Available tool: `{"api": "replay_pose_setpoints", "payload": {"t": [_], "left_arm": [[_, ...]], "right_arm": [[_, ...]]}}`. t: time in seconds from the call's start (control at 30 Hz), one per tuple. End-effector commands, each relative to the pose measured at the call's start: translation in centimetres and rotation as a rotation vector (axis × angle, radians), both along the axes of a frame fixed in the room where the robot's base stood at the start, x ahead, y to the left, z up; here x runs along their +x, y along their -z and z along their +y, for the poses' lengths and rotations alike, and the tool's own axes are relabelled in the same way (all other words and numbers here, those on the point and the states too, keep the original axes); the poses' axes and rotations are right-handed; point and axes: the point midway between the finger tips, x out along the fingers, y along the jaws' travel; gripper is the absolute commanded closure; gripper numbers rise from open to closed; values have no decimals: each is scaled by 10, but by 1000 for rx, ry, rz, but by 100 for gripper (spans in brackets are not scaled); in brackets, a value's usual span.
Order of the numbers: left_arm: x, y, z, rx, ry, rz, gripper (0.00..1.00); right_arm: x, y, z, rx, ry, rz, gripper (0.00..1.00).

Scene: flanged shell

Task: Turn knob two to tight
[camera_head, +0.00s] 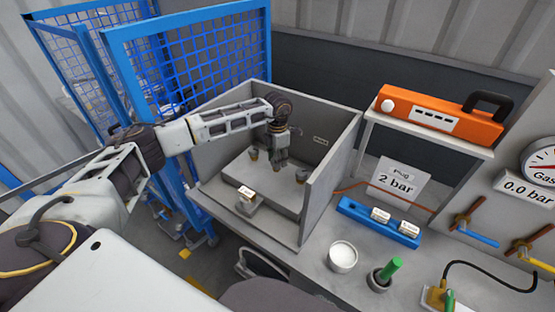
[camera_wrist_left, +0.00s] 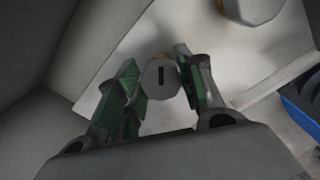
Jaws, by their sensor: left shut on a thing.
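My left gripper (camera_head: 280,162) reaches down into an open grey box (camera_head: 310,205) in the head view. In the left wrist view my left gripper (camera_wrist_left: 160,85) is shut on a round grey knob (camera_wrist_left: 161,78) with a dark slot line on its face. The fingers sit on either side of the knob. In the head view the gripper mostly hides this knob. Part of another round knob (camera_wrist_left: 252,8) shows at the top of the wrist view. I cannot read which knob is two. My right gripper is not in view.
The box walls stand close around my left gripper. A small labelled block (camera_head: 247,205) sits at the front. To the right are a blue rack (camera_head: 375,222), a white cup (camera_head: 343,257), a green-handled item (camera_head: 390,270) and an orange case (camera_head: 440,118) on a shelf.

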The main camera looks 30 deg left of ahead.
Motion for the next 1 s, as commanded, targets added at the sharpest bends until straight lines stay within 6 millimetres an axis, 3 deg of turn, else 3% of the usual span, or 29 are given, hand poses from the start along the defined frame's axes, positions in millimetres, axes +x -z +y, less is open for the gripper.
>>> {"api": "replay_pose_setpoints", "payload": {"t": [0.67,1.0], "left_arm": [[-1,1,-1,1,478,-4,86],[-2,0,-1,1,711,-3,86]], "right_arm": [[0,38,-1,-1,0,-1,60],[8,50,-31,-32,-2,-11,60]]}}
